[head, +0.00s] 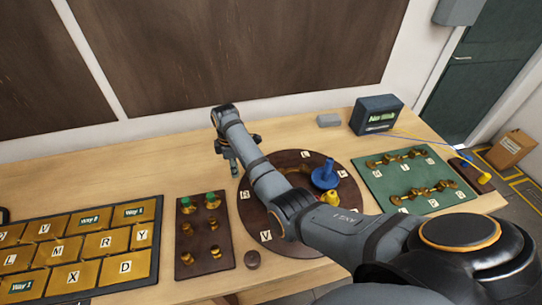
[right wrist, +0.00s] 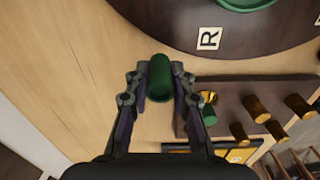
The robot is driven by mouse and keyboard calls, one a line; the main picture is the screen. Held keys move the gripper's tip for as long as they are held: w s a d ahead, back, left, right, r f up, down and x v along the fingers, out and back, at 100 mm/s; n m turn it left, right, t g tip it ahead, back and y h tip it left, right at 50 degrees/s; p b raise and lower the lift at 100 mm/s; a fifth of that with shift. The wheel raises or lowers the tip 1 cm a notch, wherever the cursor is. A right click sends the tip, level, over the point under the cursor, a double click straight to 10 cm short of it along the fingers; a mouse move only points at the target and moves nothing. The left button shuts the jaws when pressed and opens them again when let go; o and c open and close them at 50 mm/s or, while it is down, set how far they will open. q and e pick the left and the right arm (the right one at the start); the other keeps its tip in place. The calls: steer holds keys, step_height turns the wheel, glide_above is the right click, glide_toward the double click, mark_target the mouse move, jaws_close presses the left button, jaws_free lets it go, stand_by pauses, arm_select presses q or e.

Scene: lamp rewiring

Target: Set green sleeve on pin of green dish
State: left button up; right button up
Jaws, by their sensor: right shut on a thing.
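A green sleeve (right wrist: 160,78) sits between the fingers of my right gripper (right wrist: 160,90) in the right wrist view. The gripper is shut on it. In the head view my right gripper (head: 234,163) is above the table, just left of the round brown board (head: 251,215). Part of a green dish (right wrist: 243,4) shows at the top edge of the right wrist view, on the round board beside the R label. The sleeve is apart from the dish. The dish's pin is out of frame, and my right arm hides that area in the head view. My left gripper is not in view.
A brown rack (head: 184,262) holds brass pegs, some with green tops. A blue piece (head: 324,177) and a yellow piece (head: 330,198) stand on the round board. A green panel (head: 456,197) with brass parts lies right. A lettered gold panel (head: 87,272) lies left.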

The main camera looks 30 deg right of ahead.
steer(key=s+d+r+n+p, duration=0.4)
steer(key=s+d+r+p, duration=0.4)
steer(key=s+r+p, duration=0.3)
steer(key=f+b, duration=0.1)
steer(key=f, duration=0.3)
steer(key=shift+s+f, duration=0.15)
steer(key=shift+s, duration=0.05)
steer(key=shift+w+f, duration=0.2)
steer(key=shift+f, duration=0.75)
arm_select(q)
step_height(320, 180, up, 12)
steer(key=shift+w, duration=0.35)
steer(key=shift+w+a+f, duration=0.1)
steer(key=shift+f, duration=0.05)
arm_select(e)
steer(key=shift+s+f, duration=0.1)
steer(key=shift+f, duration=0.45)
steer(key=o, duration=1)
